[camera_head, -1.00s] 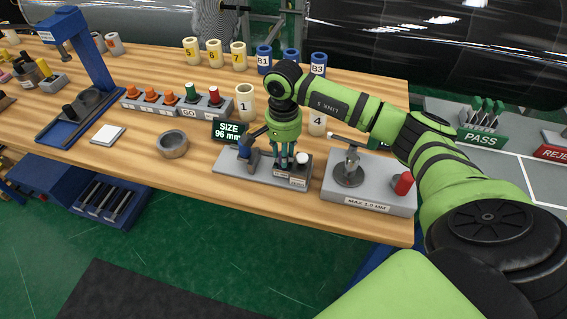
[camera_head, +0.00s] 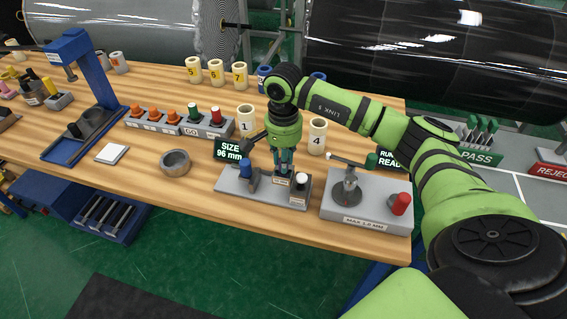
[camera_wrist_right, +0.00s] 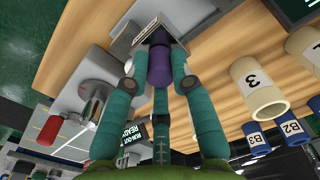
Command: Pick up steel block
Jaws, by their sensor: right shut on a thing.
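The block appears raised just above the plate, though the gap is hard to judge. The fingers partly hide the block. My left gripper is not in view.
A grey gauge base (camera_head: 365,210) with a red knob stands right. A steel ring (camera_head: 175,163) lies left. Numbered cups, such as cup 4 (camera_head: 317,135), stand behind.

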